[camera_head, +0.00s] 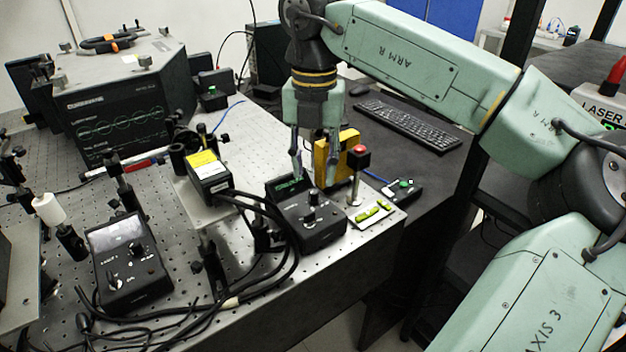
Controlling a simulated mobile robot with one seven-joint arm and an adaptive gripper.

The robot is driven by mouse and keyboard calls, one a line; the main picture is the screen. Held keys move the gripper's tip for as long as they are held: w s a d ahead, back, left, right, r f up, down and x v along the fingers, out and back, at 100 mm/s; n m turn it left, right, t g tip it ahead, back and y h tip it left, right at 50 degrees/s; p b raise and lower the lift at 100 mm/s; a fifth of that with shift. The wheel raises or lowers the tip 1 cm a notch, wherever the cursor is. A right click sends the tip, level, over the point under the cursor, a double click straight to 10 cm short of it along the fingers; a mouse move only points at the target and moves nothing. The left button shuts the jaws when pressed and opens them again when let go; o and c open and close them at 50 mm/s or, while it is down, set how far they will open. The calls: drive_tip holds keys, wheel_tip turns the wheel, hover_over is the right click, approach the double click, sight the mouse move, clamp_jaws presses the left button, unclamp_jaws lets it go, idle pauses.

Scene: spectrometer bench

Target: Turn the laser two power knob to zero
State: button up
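Two black control boxes with knobs stand on the perforated metal bench. One box (322,233) is near the bench's right corner, with a small green display and knobs (311,197) on its sloped face. The other box (128,290) is at the front left, with a grey screen and knobs (138,250). I cannot read which one is laser two, nor the knob settings. My gripper (315,178) points down with its fingers apart and nothing seen between them. It is above or just behind the upper part of the right box; contact cannot be told.
Black cables (285,275) loop in front of the right box. A yellow-labelled box (208,172) stands to its left. A keyboard (408,125) lies behind.

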sight(314, 191)
drive_tip(key=shift+f+p, duration=0.3)
drive_tip(key=shift+f, duration=2)
clamp_jaws()
